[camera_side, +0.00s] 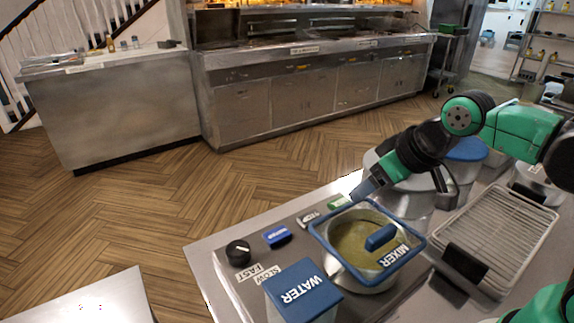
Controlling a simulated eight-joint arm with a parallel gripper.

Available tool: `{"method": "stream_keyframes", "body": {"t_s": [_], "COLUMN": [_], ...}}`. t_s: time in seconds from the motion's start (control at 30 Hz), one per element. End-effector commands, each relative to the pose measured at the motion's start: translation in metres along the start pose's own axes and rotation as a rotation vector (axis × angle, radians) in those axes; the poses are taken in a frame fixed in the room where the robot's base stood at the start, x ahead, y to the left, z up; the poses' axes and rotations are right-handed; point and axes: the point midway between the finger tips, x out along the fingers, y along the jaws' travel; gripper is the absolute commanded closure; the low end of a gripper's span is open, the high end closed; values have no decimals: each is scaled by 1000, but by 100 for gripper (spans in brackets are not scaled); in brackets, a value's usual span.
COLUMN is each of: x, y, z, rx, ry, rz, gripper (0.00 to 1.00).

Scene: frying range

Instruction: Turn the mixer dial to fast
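The mixer dial (238,252) is a small round black knob on the left part of the grey metal panel. A short white mark shows on its top; its exact setting is too small to tell. FAST (252,272) and SLOW labels lie just below it and to its right. My gripper (362,190) is above the far edge of the pot, near the green button (338,202), well to the right of the dial. Its fingers look close together, but their gap cannot be made out.
A blue button (277,236) lies between the dial and the green button. A container with a blue WATER lid (303,290) stands in front of the dial. A wire-rack tray (500,236) lies right of the mixer. Space above the dial is clear.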

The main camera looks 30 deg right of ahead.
Motion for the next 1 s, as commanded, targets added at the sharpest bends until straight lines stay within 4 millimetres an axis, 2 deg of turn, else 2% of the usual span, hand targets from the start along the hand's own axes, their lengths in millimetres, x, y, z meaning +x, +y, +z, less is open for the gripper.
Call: {"method": "stream_keyframes", "body": {"t_s": [0.03, 0.07, 0.17, 0.3, 0.43, 0.6, 0.7, 0.83, 1.0], "x": [0, 1, 7, 22, 43, 74, 89, 100, 112], "y": [-6, -11, -29, -60, -93, -138, -157, -172, -178], "z": [-10, -16, -37, -62, -77, -83, -80, -75, -68], "rx": [-59, -102, -272, -517, -746, -1022, -1143, -1236, -1270], "ry": [-26, -45, -119, -219, -305, -401, -442, -474, -484], "rz": [-17, -28, -74, -148, -225, -329, -379, -420, -435], "gripper": [20, 16, 16, 16, 16, 16, 16, 16, 16]}}
